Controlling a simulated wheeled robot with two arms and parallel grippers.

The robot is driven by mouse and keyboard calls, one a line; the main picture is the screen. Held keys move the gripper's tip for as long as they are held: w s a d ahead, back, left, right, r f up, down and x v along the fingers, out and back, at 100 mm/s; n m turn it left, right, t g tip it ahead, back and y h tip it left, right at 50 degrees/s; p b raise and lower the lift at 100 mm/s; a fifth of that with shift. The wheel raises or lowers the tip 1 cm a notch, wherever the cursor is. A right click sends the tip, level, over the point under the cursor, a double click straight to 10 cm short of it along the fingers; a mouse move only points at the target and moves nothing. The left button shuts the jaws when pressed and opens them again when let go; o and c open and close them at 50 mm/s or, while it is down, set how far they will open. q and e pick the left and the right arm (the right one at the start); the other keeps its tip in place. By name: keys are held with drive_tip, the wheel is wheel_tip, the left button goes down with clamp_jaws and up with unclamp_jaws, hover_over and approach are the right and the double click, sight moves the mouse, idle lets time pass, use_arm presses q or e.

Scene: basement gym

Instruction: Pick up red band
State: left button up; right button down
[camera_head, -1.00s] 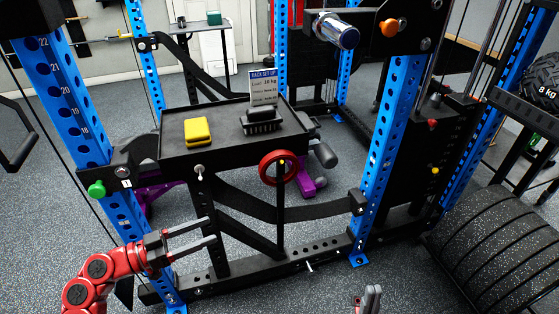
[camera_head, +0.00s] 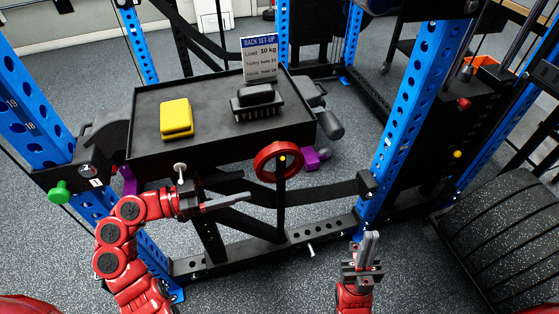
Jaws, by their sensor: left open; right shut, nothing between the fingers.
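The red band (camera_head: 279,162) is a thick red ring at the front right of the black tray. It surrounds the top of a thin black upright post that has a small yellow spot. My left gripper (camera_head: 232,202) is open and empty, lower left of the ring and apart from it, its fingers pointing right below the tray's front edge. My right gripper (camera_head: 370,245) is shut and empty, pointing up, lower right of the ring and well apart from it.
The black tray (camera_head: 205,92) holds a yellow block (camera_head: 176,118), a black brush-like item (camera_head: 257,101) and a sign card (camera_head: 258,58). Blue rack uprights (camera_head: 405,110) stand on both sides. A black strap (camera_head: 325,195) runs behind the post. Weight plates (camera_head: 500,235) stand at right.

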sight(271, 178)
use_arm(q)
drive_tip(key=x, duration=1)
drive_tip(key=shift+r, duration=0.1)
clamp_jaws()
